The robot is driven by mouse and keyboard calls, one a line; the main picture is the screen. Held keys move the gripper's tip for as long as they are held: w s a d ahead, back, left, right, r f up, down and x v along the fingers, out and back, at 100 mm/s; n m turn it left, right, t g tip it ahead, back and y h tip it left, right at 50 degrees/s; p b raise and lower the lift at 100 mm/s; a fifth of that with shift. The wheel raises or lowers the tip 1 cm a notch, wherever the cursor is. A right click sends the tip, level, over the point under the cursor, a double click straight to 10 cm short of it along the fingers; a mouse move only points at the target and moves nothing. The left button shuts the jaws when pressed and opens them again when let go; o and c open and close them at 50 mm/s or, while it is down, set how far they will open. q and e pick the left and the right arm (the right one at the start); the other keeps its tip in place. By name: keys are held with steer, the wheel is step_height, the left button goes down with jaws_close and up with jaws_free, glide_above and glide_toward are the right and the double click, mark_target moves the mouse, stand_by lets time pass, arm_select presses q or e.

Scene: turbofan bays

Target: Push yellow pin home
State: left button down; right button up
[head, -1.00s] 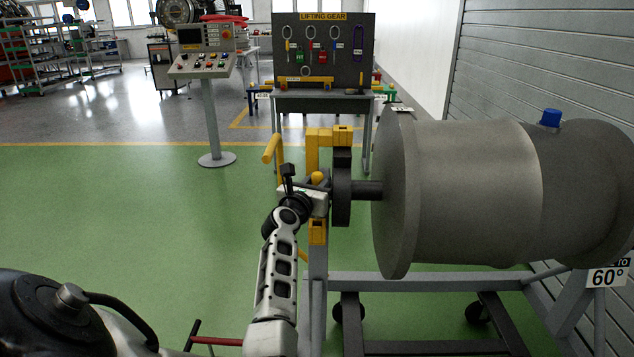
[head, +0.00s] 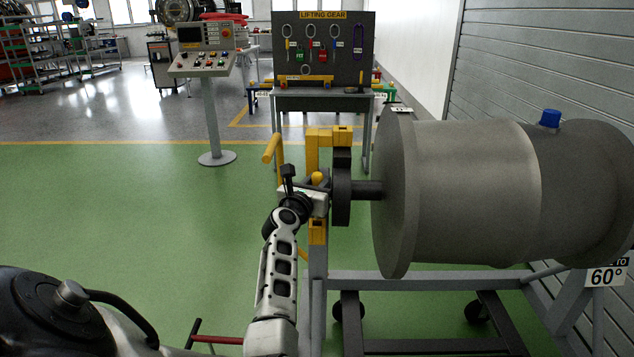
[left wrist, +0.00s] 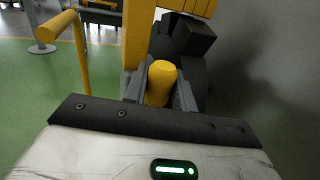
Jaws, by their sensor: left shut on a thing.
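The yellow pin (head: 317,178) shows as a rounded yellow knob at the yellow bracket (head: 312,150), beside the dark disc (head: 342,188) on the end of the big grey cylinder's shaft. In the left wrist view the yellow pin (left wrist: 161,82) stands between the two grey fingers. My left gripper (head: 318,190) is shut on it, and the fingers also show in the left wrist view (left wrist: 160,92). The pin's far end is hidden, so its depth in the bracket cannot be told. My right gripper is not in view.
The large grey cylinder (head: 480,195) rests on a wheeled grey frame (head: 430,282) at the right. A yellow handle (head: 272,148) sticks out left of the bracket. A control console (head: 203,65) and a lifting gear board (head: 323,50) stand behind. Green floor at left is clear.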

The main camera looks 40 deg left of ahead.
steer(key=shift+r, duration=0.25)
